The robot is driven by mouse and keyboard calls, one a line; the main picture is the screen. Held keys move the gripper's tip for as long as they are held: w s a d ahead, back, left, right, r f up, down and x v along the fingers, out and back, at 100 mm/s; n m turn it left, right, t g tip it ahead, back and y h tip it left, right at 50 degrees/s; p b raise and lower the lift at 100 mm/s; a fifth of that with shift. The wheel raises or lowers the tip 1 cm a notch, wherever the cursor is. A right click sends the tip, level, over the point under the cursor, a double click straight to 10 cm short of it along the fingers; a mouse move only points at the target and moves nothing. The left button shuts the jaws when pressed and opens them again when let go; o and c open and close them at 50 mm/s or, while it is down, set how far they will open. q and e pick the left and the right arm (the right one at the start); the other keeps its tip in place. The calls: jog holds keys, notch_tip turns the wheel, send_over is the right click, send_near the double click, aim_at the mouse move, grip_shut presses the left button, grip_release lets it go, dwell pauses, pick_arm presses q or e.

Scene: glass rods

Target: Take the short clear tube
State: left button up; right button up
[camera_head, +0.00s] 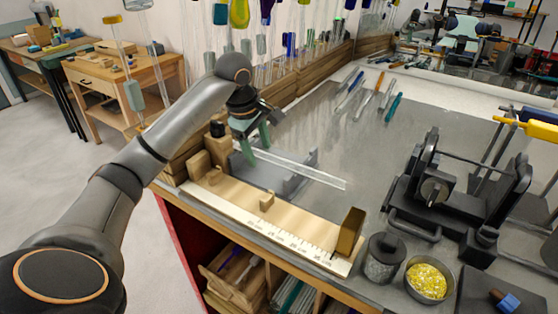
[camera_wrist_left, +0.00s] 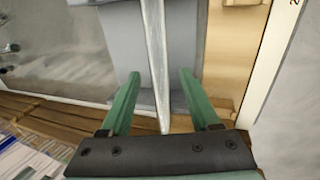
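A short clear tube (camera_head: 312,174) lies across a grey cradle (camera_head: 297,182) behind the wooden ruler board, its right end sticking out past the cradle. My left gripper (camera_head: 256,142) is over the tube's left end, with green fingers pointing down. In the left wrist view the clear tube (camera_wrist_left: 156,55) runs between the two spread fingers of the left gripper (camera_wrist_left: 160,74), with a gap on each side. The left gripper is open. My right gripper does not show in either view.
A wooden board with a ruler scale (camera_head: 285,233) runs along the bench front, with an upright brown block (camera_head: 348,232) at its right end. Coloured rods (camera_head: 370,95) lie behind.

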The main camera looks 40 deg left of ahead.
pick_arm(q)
grip_shut()
jog(key=shift+w+r, duration=0.1)
jog(key=shift+r, duration=0.05)
dwell(0.4)
jog(key=shift+w+r, duration=0.35)
jog(key=shift+w, duration=0.05)
jog(key=w+r, duration=0.7)
jog(key=w, duration=0.6)
jog(key=shift+d, duration=0.45)
jog(key=c, duration=0.5)
grip_release()
jog(key=shift+c, duration=0.2)
grip_shut()
